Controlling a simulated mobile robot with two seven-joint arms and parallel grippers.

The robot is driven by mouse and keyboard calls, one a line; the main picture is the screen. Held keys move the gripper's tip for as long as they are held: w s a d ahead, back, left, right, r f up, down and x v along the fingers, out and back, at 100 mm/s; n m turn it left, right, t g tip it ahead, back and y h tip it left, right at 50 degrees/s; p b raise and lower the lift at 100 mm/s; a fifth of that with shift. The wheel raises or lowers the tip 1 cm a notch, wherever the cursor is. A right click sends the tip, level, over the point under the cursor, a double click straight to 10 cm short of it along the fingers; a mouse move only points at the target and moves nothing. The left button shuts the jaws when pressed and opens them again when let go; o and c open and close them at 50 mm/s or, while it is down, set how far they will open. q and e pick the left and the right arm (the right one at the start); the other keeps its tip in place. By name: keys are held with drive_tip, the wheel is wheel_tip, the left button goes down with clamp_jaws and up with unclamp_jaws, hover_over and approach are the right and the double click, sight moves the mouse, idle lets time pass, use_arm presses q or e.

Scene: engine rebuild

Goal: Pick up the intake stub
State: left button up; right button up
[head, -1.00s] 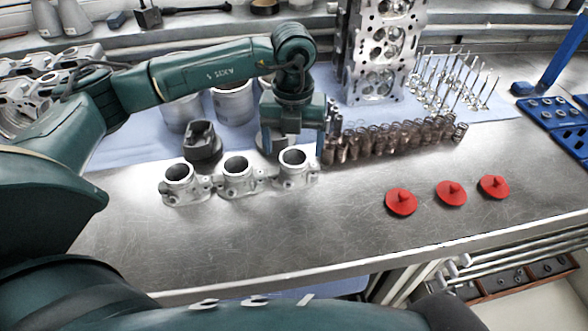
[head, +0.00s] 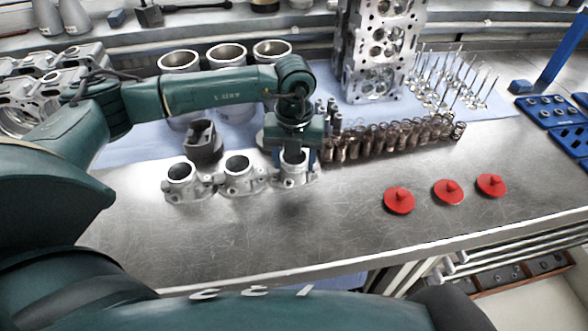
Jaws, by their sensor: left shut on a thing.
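Three silver intake stubs with round open tops and flanged bases stand in a row on the steel bench: a left one (head: 182,184), a middle one (head: 240,177) and a right one (head: 296,176). My left gripper (head: 294,160) points down over the right stub and is shut on its upper rim. Its fingers cover part of that stub's mouth. The stub is upright and looks to be at bench height; I cannot tell whether it touches the bench. My right gripper is out of view.
Red caps (head: 449,191) lie on the bench at right. A row of springs (head: 390,138) starts close to the right of my gripper. A dark part (head: 202,142) stands behind the stubs, with cylinder liners (head: 226,54) farther back. The front bench surface is clear.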

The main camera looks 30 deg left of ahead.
use_arm(q)
drive_tip(key=c, duration=0.6)
drive_tip(key=shift+r, duration=0.15)
